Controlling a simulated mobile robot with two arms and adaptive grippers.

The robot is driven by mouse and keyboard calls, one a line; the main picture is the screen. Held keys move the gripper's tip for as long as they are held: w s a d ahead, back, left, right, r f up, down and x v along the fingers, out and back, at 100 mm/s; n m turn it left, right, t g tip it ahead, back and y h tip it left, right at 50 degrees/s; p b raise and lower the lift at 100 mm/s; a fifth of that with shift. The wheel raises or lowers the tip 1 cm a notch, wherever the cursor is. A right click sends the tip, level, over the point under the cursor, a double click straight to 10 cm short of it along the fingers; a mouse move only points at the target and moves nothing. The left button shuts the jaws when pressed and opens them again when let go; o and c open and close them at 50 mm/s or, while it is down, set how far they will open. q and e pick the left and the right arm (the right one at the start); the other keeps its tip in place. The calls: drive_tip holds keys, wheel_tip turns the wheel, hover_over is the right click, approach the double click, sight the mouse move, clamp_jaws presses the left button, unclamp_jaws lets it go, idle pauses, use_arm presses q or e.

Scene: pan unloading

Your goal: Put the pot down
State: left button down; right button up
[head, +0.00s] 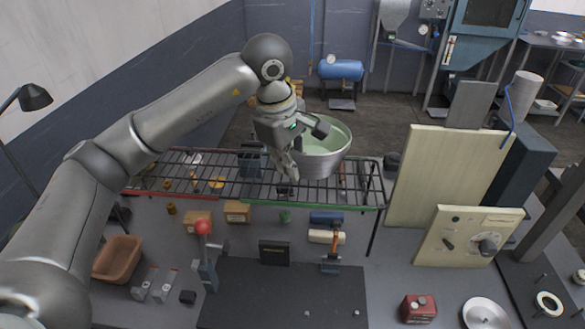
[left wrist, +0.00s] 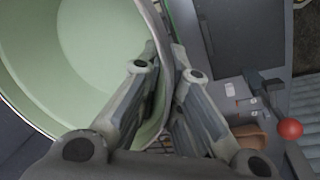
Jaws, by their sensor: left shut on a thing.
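The pot (head: 322,154) is a metal vessel with a pale green inside. In the head view it is upright, over the right part of the wire rack (head: 240,184); I cannot tell whether it touches the rack. My left gripper (head: 294,160) is at the pot's left side and is shut on its rim. In the left wrist view the pot (left wrist: 85,55) fills the upper left, with its wall between the fingers of my left gripper (left wrist: 165,80). The pot looks empty. My right gripper is not in view.
Below the rack stand small boxes (head: 237,211) and a toggle clamp with a red knob (head: 203,228). A brown tray (head: 118,258) is at the left. A cream panel (head: 440,177) stands right of the rack. The dark plate (head: 282,293) in front is mostly clear.

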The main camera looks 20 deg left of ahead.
use_arm(q)
drive_tip(key=shift+w+a+f+p, duration=0.15)
drive_tip(key=shift+w+f+p, duration=0.05)
drive_tip(key=shift+w+f, duration=0.4)
drive_tip(key=shift+w+a+f+p, duration=0.15)
drive_tip(key=shift+w+f+p, duration=0.05)
drive_tip(key=shift+w+f, duration=0.5)
drive_tip(key=shift+f, duration=0.2)
drive_tip(key=p+x, duration=0.2)
drive_tip(key=shift+a+f+p, duration=0.15)
drive_tip(key=shift+f+p, duration=0.2)
drive_tip(key=shift+f, duration=0.45)
drive_tip(key=c, duration=1.6)
unclamp_jaws()
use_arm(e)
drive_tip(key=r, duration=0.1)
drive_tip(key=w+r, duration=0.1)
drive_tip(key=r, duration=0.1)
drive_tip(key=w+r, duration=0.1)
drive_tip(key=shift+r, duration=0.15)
